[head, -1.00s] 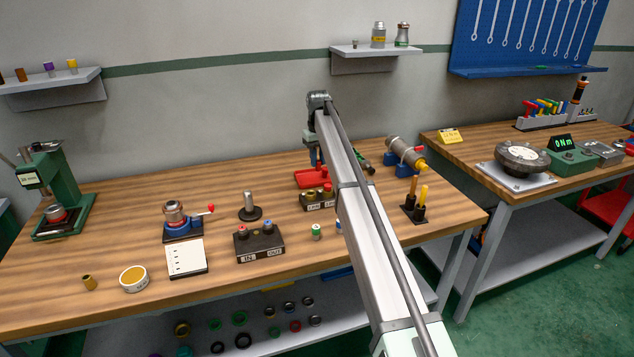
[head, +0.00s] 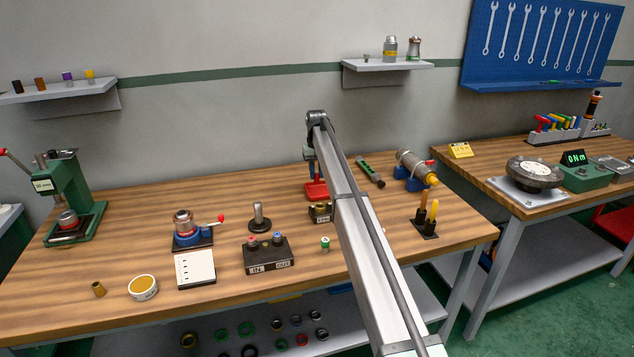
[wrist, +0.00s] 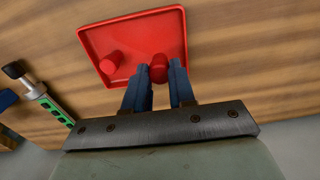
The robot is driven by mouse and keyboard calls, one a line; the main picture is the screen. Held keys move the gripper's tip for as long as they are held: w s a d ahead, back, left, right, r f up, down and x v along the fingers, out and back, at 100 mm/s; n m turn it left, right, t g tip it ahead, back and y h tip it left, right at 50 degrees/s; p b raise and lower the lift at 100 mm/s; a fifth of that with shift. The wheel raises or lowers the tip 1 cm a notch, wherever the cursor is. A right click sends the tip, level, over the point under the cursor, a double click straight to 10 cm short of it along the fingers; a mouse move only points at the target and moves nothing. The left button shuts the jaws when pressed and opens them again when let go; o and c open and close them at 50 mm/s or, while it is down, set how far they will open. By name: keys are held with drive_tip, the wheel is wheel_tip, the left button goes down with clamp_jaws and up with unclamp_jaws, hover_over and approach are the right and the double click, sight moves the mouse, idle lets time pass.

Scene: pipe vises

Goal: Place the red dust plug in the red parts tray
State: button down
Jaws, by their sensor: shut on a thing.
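The red parts tray (wrist: 133,22) is a shallow square tray on the wooden bench. It also shows in the head view (head: 316,191), partly behind my arm. My gripper (wrist: 160,75) has blue fingers that reach over the tray's near edge in the wrist view. It is shut on a small red plug (wrist: 159,66), held between the fingertips over the tray; whether the plug touches the tray floor I cannot tell. A second red piece (wrist: 110,62) lies in the tray to the left of the fingers.
A dark IN/OUT block (head: 268,255) and a black-based post (head: 259,217) stand left of my arm. A green tool (head: 370,173) and a blue pipe vise (head: 413,172) are to the right of the tray.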

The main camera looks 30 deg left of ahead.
sight(317, 174)
drive_tip(key=shift+f, duration=1.9)
drive_tip(key=shift+f, duration=0.1)
drive_tip(key=c, duration=0.9)
unclamp_jaws()
drive_tip(key=shift+c, duration=0.2)
wheel_tip(317, 174, up, 12)
drive_tip(key=shift+r, duration=0.1)
